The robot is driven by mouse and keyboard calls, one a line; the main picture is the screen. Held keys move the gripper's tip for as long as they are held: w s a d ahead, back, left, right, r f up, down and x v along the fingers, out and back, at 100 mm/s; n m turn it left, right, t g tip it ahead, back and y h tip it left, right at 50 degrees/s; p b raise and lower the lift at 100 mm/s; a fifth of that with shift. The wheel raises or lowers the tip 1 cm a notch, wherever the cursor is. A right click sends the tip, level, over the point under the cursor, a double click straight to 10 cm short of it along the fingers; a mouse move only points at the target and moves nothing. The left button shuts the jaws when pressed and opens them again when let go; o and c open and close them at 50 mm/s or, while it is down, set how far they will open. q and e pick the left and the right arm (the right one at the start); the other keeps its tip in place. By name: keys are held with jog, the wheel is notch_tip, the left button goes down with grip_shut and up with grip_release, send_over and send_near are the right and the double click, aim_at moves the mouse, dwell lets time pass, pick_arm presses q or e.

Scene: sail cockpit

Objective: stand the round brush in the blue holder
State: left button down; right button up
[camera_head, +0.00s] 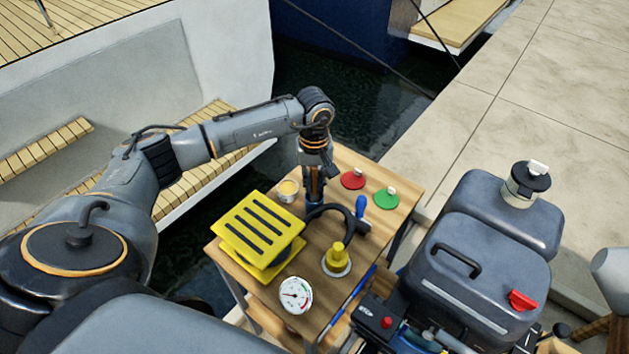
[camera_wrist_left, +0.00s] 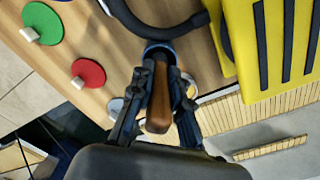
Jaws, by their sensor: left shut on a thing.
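My left gripper (camera_head: 313,186) reaches down over the far part of the small wooden table. In the left wrist view it (camera_wrist_left: 158,100) is shut on the round brush, whose brown handle (camera_wrist_left: 158,112) lies between the fingers. The blue holder (camera_wrist_left: 157,47) shows as a blue ring just beyond the fingertips, in line with the brush. The brush's far end is at or over the holder's opening. The fingers hide whether it is inside or how deep. In the head view, the gripper hides most of the brush and holder.
Close by are a yellow slotted block (camera_head: 258,225), a tin (camera_head: 288,190), a black curved hose (camera_head: 330,208), a blue-handled tool (camera_head: 361,207), and red (camera_head: 353,179) and green (camera_head: 386,198) discs. A yellow knob (camera_head: 338,255) and gauge (camera_head: 296,294) stand nearer. Water lies beyond the table.

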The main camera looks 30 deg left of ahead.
pick_arm(q)
jog(key=c, duration=1.2)
grip_release()
pick_arm(e)
jog(key=shift+d, duration=0.2)
jog(key=shift+s+d, duration=0.1)
pick_arm(q)
notch_tip(320, 180, up, 12)
